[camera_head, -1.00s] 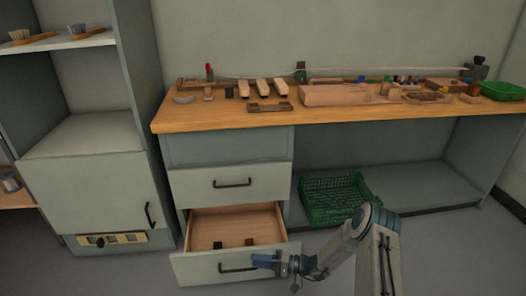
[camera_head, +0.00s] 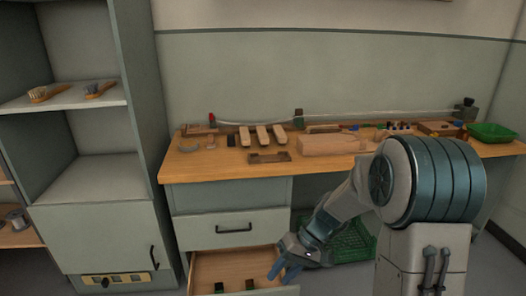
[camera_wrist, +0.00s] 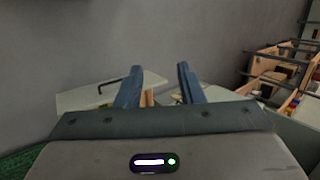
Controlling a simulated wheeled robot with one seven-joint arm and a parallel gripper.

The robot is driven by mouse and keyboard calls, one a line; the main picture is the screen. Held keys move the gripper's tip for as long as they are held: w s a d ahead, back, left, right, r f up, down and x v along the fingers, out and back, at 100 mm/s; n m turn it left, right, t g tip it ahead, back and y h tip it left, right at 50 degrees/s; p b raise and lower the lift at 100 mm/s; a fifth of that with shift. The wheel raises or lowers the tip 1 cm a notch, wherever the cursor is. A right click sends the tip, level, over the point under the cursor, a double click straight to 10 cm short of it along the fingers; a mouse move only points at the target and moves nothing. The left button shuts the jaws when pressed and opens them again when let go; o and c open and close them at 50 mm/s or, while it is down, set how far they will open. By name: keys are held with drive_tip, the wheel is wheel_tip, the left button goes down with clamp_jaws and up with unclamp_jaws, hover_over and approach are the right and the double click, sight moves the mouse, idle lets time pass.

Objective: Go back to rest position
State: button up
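My gripper (camera_head: 284,270) is in front of the workbench, above the right part of the open lower drawer (camera_head: 206,268). In the wrist view my gripper (camera_wrist: 160,84) has its two blue fingers apart, with nothing held between them. The drawer holds two small dark blocks, a left one (camera_head: 219,287) and a right one (camera_head: 249,284). My arm is bent and raised at the right of the head view, hiding part of the bench and the green crate (camera_head: 352,245) beneath it.
The wooden benchtop (camera_head: 215,165) carries several blocks, tools and a green tray (camera_head: 492,132). A shelf cabinet (camera_head: 95,215) with brushes (camera_head: 47,93) stands at the left. The upper drawer (camera_head: 232,228) is shut. The pulled-out drawer juts into the floor space.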

drive_tip(key=s+d+r+m+t+h+p, duration=0.1)
drive_tip(key=s+d+r+p, duration=0.4)
drive_tip(key=r, duration=0.6)
drive_tip(key=s+d+r+m+t+h+p, duration=0.2)
drive_tip(key=s+d+r+t+h+p, duration=0.2)
drive_tip(key=s+r, duration=0.5)
wheel_tip(320, 180, up, 3)
drive_tip(key=shift+s+d+t+h+p, duration=0.15)
drive_tip(key=shift+d+t+h+p, duration=0.15)
drive_tip(key=shift+d+h+p, duration=0.35)
